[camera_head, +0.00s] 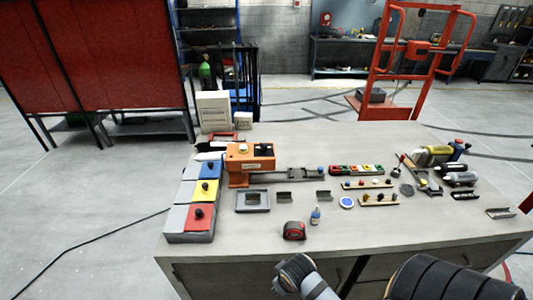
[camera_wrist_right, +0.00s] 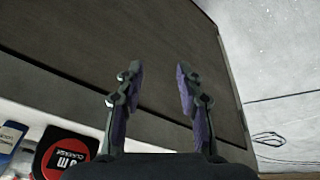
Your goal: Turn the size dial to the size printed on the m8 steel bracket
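An orange machine (camera_head: 250,157) stands at the back left of the workbench, with dark knobs (camera_head: 264,149) on top; which part is the size dial is too small to tell. Several small grey brackets lie on the bench, two near the middle (camera_head: 284,197) (camera_head: 324,196) and others at the right (camera_head: 500,212). No printed size is readable, so I cannot tell which is the m8 steel bracket. My right gripper (camera_wrist_right: 159,72) is open and empty in the right wrist view, in front of the bench's dark side. My left gripper is not in view.
A red and black tape measure (camera_head: 294,230) and a small blue bottle (camera_head: 315,215) are near the bench's front edge. Blue, yellow and red blocks with knobs (camera_head: 203,190) line the left edge. Strips with small knobs (camera_head: 368,184) and cylinders (camera_head: 459,179) occupy the right.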

